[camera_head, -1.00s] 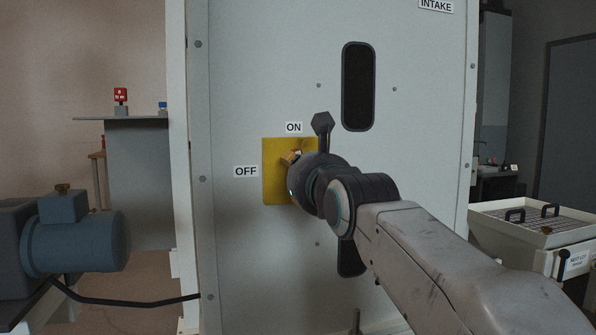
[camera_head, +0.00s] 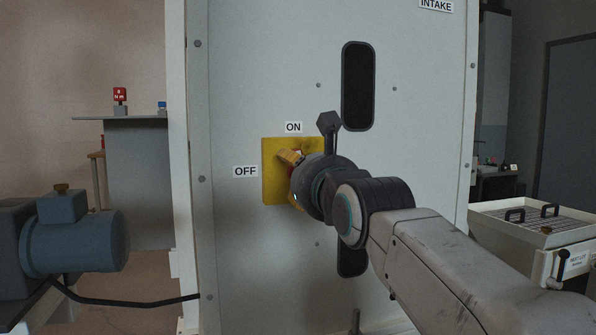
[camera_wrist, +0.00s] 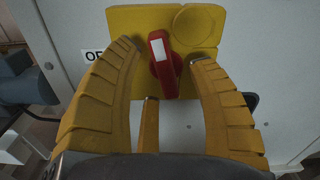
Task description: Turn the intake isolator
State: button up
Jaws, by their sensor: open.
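The intake isolator has a yellow plate (camera_head: 272,188) on the pale cabinet, with an ON label (camera_head: 293,127) above it and an OFF label (camera_head: 245,171) at its left. Its red handle (camera_wrist: 162,72) with a white patch stands nearly upright in the wrist view, top leaning slightly left. My gripper (camera_wrist: 165,56) is open, with one yellow finger on each side of the handle and gaps between. A third, shorter finger shows below the handle. In the head view my wrist hides most of the handle and the plate's right part.
The cabinet front (camera_head: 240,60) has dark slots above and below the plate. A blue motor (camera_head: 80,240) with a black cable stands at left. A white tray bench (camera_head: 525,222) stands at right.

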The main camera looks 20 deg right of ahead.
jog(key=s, duration=0.9)
jog(key=shift+s, duration=0.3)
